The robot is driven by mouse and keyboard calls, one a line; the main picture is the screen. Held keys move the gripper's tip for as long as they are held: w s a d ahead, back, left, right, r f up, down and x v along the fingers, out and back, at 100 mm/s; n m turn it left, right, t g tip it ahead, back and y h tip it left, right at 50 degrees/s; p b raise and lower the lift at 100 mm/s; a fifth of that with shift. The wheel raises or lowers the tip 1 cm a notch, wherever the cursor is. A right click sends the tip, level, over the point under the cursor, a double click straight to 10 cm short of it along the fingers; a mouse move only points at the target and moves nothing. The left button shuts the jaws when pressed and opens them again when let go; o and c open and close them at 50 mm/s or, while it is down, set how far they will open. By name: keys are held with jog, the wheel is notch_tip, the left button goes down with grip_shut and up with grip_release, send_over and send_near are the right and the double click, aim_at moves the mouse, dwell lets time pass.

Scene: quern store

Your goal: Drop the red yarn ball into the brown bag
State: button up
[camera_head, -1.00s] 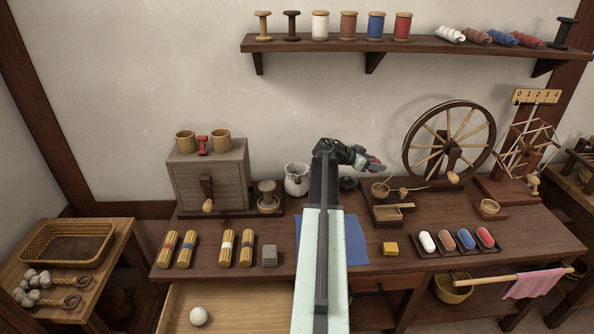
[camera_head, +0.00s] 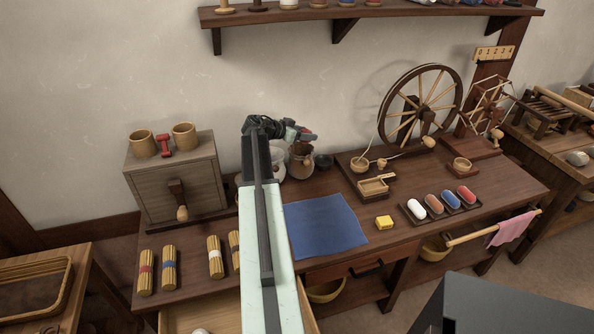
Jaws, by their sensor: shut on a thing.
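My gripper (camera_head: 300,134) is at the end of my raised arm, left of the picture's middle. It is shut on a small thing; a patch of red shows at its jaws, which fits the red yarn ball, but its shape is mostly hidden. The brown bag (camera_head: 301,164) stands at the back of the bench. In the picture my gripper appears directly above its mouth, with a small gap; the depth between them is hard to tell.
A blue cloth (camera_head: 324,226) lies flat on the bench. A yellow block (camera_head: 384,222) and a tray of coloured spindles (camera_head: 413,219) lie to its right. The spinning wheel (camera_head: 421,105) stands behind them. A wooden box (camera_head: 170,180) stands on the left. A drawer (camera_head: 192,318) is open in front.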

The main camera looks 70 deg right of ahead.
notch_tip(320, 180, down, 4)
jog(key=shift+r+b, duration=0.2)
jog(key=shift+b, duration=1)
jog(key=shift+r, duration=0.1)
jog(key=shift+s, duration=0.1)
jog(key=o, duration=1.4)
jog(key=shift+o, duration=0.2)
jog(key=p+v, duration=0.3)
jog(key=v, duration=0.5)
jog(key=shift+p, duration=0.3)
